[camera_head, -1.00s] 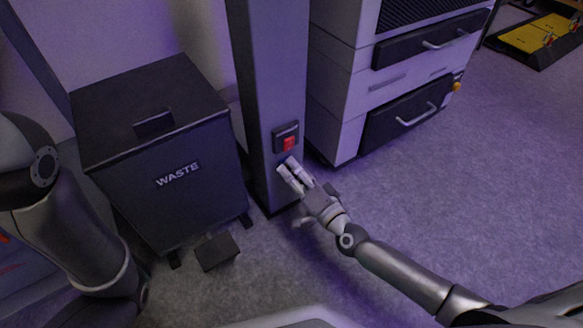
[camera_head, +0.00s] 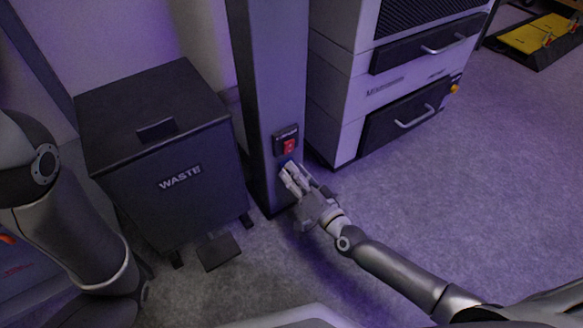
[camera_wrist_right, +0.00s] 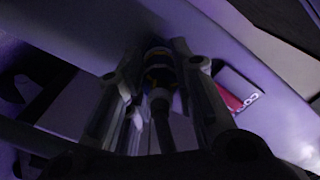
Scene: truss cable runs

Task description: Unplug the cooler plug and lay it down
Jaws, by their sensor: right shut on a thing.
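The cooler plug (camera_wrist_right: 158,75) shows in the right wrist view as a dark round connector with a blue band and a yellowish tint, its cable (camera_wrist_right: 163,120) running toward the camera. It sits against the face of the grey column (camera_head: 270,90); whether it is still fully seated cannot be told. My right gripper (camera_head: 289,174) is at the column, just below the red switch (camera_head: 290,147), with its fingers shut on the plug, one finger on each side in the wrist view (camera_wrist_right: 158,70). In the head view the fingers hide the plug. My left arm shows at the left, its gripper out of view.
A dark waste bin (camera_head: 150,120) with a pedal (camera_head: 218,251) stands left of the column. A white cabinet with dark drawers (camera_head: 405,120) stands close on the right. The floor (camera_head: 450,210) at the right is open. A yellow-topped platform (camera_head: 530,38) lies far right.

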